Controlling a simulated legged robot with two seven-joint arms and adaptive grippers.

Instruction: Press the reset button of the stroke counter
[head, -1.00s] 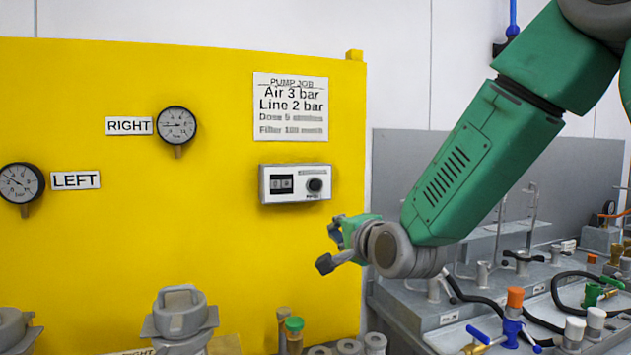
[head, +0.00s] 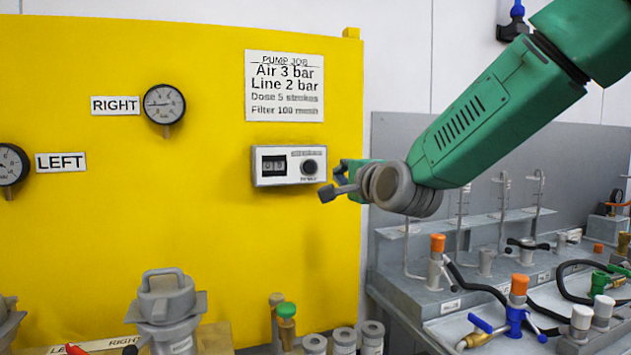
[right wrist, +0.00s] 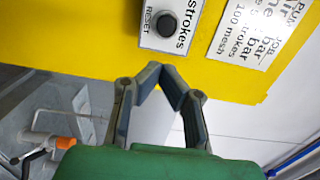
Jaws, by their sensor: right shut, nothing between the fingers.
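The stroke counter (head: 289,165) is a small white box on the yellow panel, with a dark digit window on its left. Its round black reset button (head: 309,167) is on the right side. In the right wrist view the button (right wrist: 166,24) shows beside the words RESET and strokes, beyond the fingertips. My right gripper (head: 328,192) is shut and empty, just right of and slightly below the counter. In the right wrist view its fingertips (right wrist: 160,70) meet below the counter box; a gap to the button shows. My left gripper is not in view.
The yellow panel (head: 210,230) carries two gauges, RIGHT (head: 164,104) and LEFT (head: 10,165), and a job sign (head: 284,86) above the counter. Grey fittings (head: 167,305) stand below. A bench with valves and hoses (head: 440,295) lies to the right.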

